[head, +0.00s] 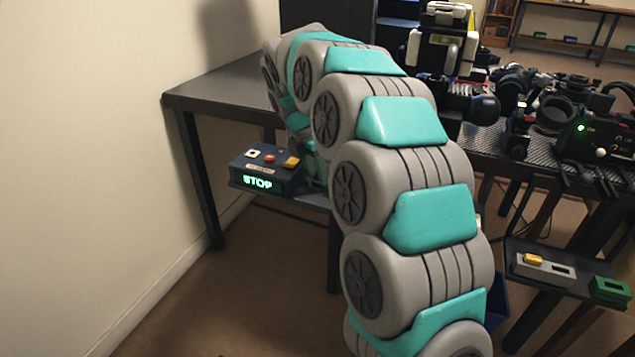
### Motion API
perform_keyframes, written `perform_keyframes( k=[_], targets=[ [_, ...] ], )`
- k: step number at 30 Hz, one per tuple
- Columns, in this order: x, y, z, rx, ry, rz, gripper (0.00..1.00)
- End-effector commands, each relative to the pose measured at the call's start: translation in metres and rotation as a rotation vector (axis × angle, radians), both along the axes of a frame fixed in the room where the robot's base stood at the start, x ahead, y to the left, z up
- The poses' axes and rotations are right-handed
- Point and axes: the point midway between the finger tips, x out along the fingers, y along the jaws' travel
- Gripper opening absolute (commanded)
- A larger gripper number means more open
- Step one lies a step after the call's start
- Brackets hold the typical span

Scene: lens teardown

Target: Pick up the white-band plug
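I cannot make out a plug with a white band anywhere in the head view. My own grey and teal arm fills the middle and hides much of the table and whatever is behind it. The arm arches up from the lower right and bends down at the far left end. My gripper is not visible. On a low shelf at the right, a grey block (545,268) has a yellow piece (533,259) on top and a dark slot. A green block (611,290) with a dark slot lies to its right.
A dark box (265,170) with a lit STOP sign and several coloured buttons sits left of my arm. The dark table (215,88) is bare at its left end. Cluttered camera gear (555,110) covers the right side. A wall (80,150) bounds the left.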

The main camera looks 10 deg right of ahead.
Motion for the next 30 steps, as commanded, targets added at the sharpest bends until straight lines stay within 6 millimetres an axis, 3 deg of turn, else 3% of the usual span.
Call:
perform_keyframes(
  k=[2,9,23,30],
  targets=[
    [0.0,0.0,0.0,0.0,0.0,0.0,0.27],
    [0.0,0.0,0.0,0.0,0.0,0.0,0.0],
    [0.0,0.0,0.001,0.0,0.0,0.0,0.0],
    [0.0,0.001,0.014,0.0,0.0,0.001,0.0]
  ],
)
